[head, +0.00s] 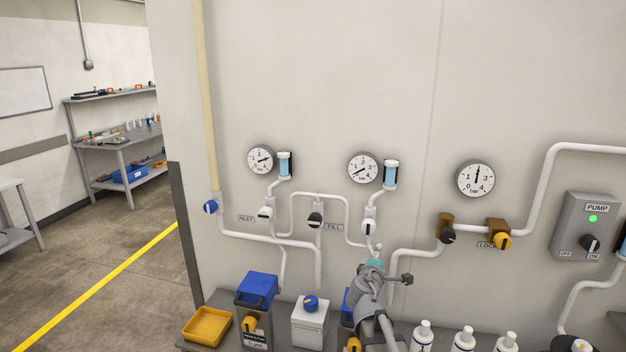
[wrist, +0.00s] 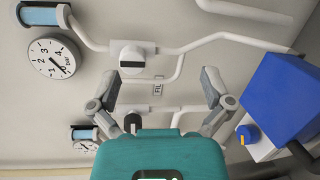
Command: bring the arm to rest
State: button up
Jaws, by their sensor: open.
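My gripper (wrist: 160,82) is open in the wrist view, with its two grey fingers spread and nothing between them. The FILL label (wrist: 157,90) on the wall shows in the gap. In the head view my arm rises from the lower edge, with the gripper's teal part (head: 375,264) below the right white valve (head: 368,227). The fingers are hard to make out there.
White pipes and gauges (head: 362,168) cover the wall. Below stand a blue-lidded container (head: 258,288), a yellow tray (head: 207,326), a white box (head: 310,322) and several white bottles (head: 464,339). A pump panel (head: 587,228) with a green light is at right. Open floor lies left.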

jog(key=s+d+f+m+g, duration=0.4)
jog(key=s+f+m+g, duration=0.4)
jog(key=s+f+m, duration=0.25)
jog(key=s+a+f+m+g+y, duration=0.2)
jog(key=s+a+f+g+y, duration=0.1)
jog(key=s, duration=0.3)
jog(key=s+a+f+m+g+y, duration=0.2)
jog(key=s+a+g+y, duration=0.2)
jog(key=s, duration=0.3)
jog(key=shift+a+f, duration=0.4)
jog(key=shift+a, duration=0.05)
